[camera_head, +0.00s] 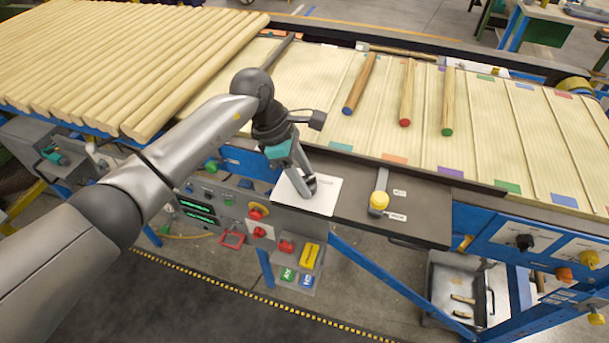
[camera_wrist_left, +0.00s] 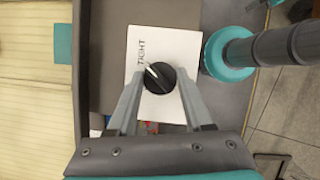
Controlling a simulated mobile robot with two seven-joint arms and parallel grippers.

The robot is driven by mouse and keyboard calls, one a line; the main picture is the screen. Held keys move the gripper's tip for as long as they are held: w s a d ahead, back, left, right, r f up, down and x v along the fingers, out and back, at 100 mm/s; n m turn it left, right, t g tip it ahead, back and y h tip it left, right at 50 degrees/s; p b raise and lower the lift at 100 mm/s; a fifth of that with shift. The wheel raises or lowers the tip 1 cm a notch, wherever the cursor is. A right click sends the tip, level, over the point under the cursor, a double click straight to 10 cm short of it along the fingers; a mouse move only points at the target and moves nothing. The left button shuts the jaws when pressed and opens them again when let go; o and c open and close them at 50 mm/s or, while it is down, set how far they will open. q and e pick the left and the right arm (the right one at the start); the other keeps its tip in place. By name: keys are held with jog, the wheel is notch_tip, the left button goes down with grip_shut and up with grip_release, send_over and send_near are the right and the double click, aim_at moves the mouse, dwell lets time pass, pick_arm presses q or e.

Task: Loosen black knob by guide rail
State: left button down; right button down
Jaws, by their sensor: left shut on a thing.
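The black knob (camera_wrist_left: 159,78) sits on a white plate (camera_wrist_left: 178,45) lettered TIGHT. Its white pointer mark faces up and left in the wrist view, toward that word. My left gripper (camera_wrist_left: 158,88) is shut on the knob, with one finger on each side. In the head view my left gripper (camera_head: 308,186) reaches down to the same white plate (camera_head: 322,202), and its fingers mostly hide the knob. The dark guide rail (camera_head: 400,171) runs along the conveyor's near edge, behind the plate. My right gripper is in neither view.
A yellow-knobbed lever (camera_head: 379,199) stands on the dark shelf (camera_head: 425,208) right of the plate. Wooden rods (camera_head: 407,92) lie on the slatted conveyor behind. Red controls (camera_head: 287,246) and a yellow label (camera_head: 309,256) are below. A grey bin (camera_head: 455,290) stands lower right.

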pick_arm(q)
jog(key=n+t, duration=0.1)
jog(key=n, duration=0.1)
jog(key=n+t+p, duration=0.1)
jog(key=n, duration=0.1)
jog(key=shift+s+r+n, duration=0.1)
jog(key=shift+s+n, duration=0.05)
jog(key=shift+n, duration=0.25)
jog(key=n, duration=0.2)
jog(key=n+t+y, duration=0.1)
jog(key=n, duration=0.1)
jog(key=shift+n+t, duration=0.3)
jog(key=n, duration=0.1)
jog(key=n+t+y, duration=0.1)
jog(key=n, duration=0.1)
jog(key=shift+s+d+n, duration=0.15)
jog(key=shift+n, duration=0.15)
jog(key=shift+n+y+b, duration=0.5)
jog(key=shift+n+y, duration=0.3)
jog(key=shift+n, duration=1.2)
jog(key=shift+t, duration=0.3)
jog(key=shift+c, duration=1.5)
grip_release()
jog(key=v, duration=1.5)
